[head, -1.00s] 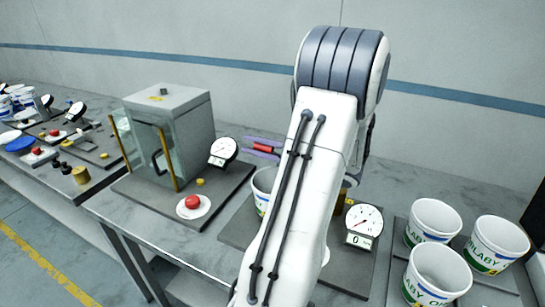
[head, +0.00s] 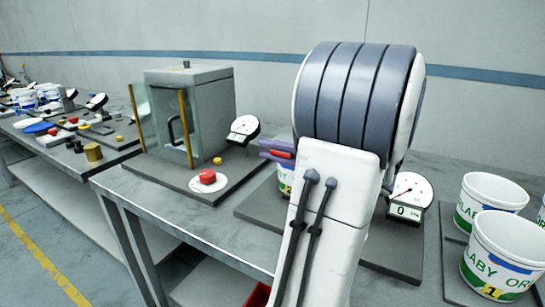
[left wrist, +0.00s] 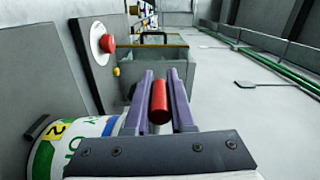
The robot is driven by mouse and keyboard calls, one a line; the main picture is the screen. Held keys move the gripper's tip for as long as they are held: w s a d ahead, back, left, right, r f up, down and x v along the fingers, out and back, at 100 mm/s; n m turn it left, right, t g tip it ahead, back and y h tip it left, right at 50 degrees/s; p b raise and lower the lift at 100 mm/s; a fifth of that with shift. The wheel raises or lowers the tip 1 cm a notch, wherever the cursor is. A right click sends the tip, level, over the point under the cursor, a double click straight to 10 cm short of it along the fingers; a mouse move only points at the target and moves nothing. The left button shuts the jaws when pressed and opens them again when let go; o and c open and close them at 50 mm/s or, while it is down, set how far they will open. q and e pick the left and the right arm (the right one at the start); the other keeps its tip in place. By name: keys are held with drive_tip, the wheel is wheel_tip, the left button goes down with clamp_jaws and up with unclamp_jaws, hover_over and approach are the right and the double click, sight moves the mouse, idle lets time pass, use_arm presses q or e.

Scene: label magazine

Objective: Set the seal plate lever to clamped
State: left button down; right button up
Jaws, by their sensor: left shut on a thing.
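My left gripper (head: 277,151) has purple fingers and reaches in behind my large white and grey arm. It is shut on a red cylindrical handle (head: 283,154), which looks like the lever's grip. In the left wrist view the red handle (left wrist: 159,103) stands between the two purple fingers (left wrist: 160,100). The rest of the lever and the seal plate are hidden by my arm and gripper, so the lever's setting cannot be told. A white tub (head: 285,182) with a label sits just below the fingers; it also shows in the left wrist view (left wrist: 75,152). My right gripper is not in view.
A glass-fronted grey cabinet (head: 205,112) stands left, with a red button (head: 207,177) and a dial (head: 243,128) nearby. A dial with a display (head: 406,211) reading 0 stands right of my arm. White tubs (head: 500,255) stand at far right.

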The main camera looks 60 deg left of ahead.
use_arm(q)
drive_tip(key=shift+f+b, duration=0.3)
drive_tip(key=shift+f, duration=0.05)
drive_tip(key=c, duration=0.8)
unclamp_jaws()
drive_tip(key=shift+o, duration=0.2)
drive_tip(key=v, duration=1)
drive_tip(key=shift+w+d, duration=0.2)
